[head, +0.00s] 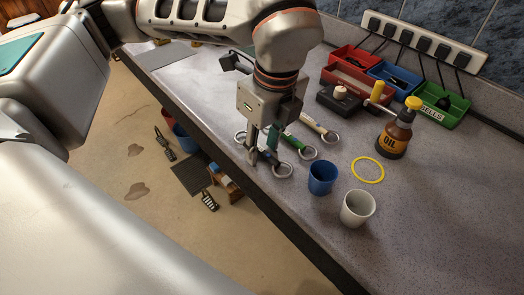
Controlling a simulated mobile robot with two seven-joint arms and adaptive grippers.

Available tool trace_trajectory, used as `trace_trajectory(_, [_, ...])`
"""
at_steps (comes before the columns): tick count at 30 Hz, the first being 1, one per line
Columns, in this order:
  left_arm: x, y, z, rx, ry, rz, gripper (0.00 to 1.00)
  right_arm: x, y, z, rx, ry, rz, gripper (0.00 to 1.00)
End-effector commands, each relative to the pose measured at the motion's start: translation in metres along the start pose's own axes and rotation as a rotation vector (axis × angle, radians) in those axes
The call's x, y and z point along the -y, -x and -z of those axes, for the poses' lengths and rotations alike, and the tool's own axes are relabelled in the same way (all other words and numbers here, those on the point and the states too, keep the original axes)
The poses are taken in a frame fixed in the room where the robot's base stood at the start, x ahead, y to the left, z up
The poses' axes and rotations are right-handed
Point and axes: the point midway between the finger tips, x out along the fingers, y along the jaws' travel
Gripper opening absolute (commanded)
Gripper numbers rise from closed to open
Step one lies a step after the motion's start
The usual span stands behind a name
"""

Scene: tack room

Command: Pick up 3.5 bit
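Several bits with metal rings lie side by side on the grey counter. A dark one (268,160) is nearest the counter's front edge, a green one (291,142) lies behind it, and a pale one with a yellowish end (313,124) lies farthest back. Any size marks are too small to read, so I cannot tell which is the 3.5 bit. My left gripper (262,154) points down over the dark bit, its fingers apart on either side of it. It hides part of this bit, and contact is unclear. My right gripper is out of view.
A blue cup (322,177), a white cup (357,208), a yellow ring (367,170) and an oil bottle (395,131) stand or lie to the right. Red (344,76), blue (378,75) and green (452,116) trays line the back under a power strip (421,44). The right counter area is clear.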

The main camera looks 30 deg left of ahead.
Motion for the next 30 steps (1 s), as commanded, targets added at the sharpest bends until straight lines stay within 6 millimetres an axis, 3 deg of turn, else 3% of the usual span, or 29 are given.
trace_trajectory(3, [0.0,0.0,0.0,0.0,0.0,0.0,0.33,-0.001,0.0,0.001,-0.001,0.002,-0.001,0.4])
trace_trajectory(7, [0.0,0.0,0.0,0.0,0.0,0.0,0.0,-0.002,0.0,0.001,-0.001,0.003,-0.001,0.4])
trace_trajectory(22, [0.0,0.007,-0.001,0.0,0.001,0.001,0.0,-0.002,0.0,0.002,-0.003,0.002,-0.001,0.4])
trace_trajectory(26, [0.001,0.021,-0.003,0.0,0.003,0.004,0.0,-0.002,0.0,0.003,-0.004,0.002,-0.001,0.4])
trace_trajectory(30, [0.001,0.047,-0.007,0.001,0.003,0.006,0.0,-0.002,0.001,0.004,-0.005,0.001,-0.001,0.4])
